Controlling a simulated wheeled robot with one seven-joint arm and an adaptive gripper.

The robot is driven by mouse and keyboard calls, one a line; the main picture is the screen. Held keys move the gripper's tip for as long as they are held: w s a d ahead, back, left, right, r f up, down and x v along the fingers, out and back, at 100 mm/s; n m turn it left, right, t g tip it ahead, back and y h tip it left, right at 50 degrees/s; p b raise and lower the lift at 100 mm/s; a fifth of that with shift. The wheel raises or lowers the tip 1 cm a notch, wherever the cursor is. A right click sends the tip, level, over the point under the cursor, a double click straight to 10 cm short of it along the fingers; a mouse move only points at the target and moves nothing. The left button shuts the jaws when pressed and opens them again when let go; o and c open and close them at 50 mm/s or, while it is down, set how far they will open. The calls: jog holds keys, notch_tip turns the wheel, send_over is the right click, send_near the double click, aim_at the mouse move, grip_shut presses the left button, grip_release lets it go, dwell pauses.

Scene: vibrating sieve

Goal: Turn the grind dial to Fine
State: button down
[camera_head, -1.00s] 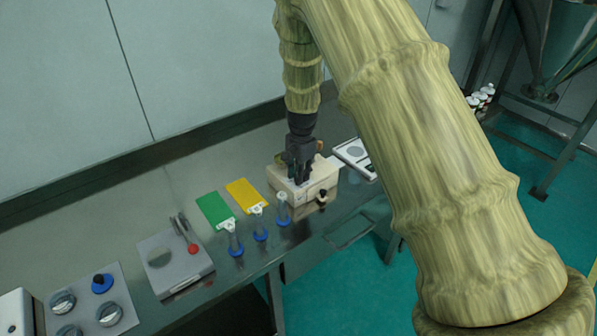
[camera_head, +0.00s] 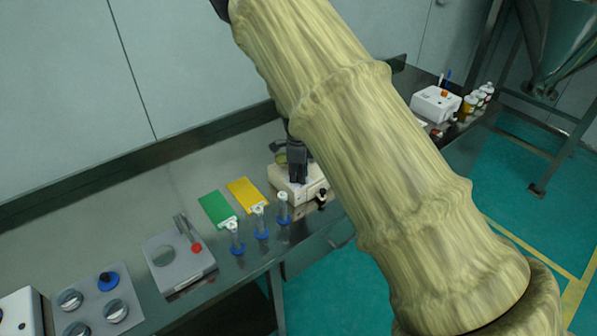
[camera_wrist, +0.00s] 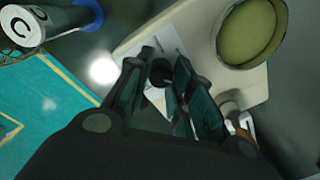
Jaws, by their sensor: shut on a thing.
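The cream grinder (camera_head: 284,192) stands on the bench, partly behind my arm in the head view; it also shows in the wrist view (camera_wrist: 225,88). The grind dial (camera_wrist: 160,73) is a small black round knob on a white marked panel (camera_wrist: 155,98). My gripper (camera_wrist: 160,80) has its fingers on both sides of the dial and is shut on it. In the head view my gripper (camera_head: 298,178) points down onto the grinder's top. The panel's lettering and the dial's pointer are too small or hidden to read.
A round olive bowl-like opening (camera_wrist: 252,32) lies beside the dial. Several blue-based cylinders (camera_head: 261,226) stand left of the grinder, with green (camera_head: 217,209) and yellow (camera_head: 246,194) cards behind. A small black-topped item (camera_head: 321,198) stands at the grinder's front. A white device (camera_head: 436,104) stands farther right.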

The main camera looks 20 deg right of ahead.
jog(key=shift+r+m, duration=0.1)
jog(key=shift+m, duration=0.6)
jog(key=c, duration=1.2)
grip_release()
jog(key=shift+c, duration=0.2)
jog(key=shift+s+a+r, duration=0.1)
jog(key=shift+r, duration=1.75)
jog(key=shift+s+a+r, duration=0.1)
jog(key=shift+r, duration=1.75)
jog(key=shift+d, duration=0.1)
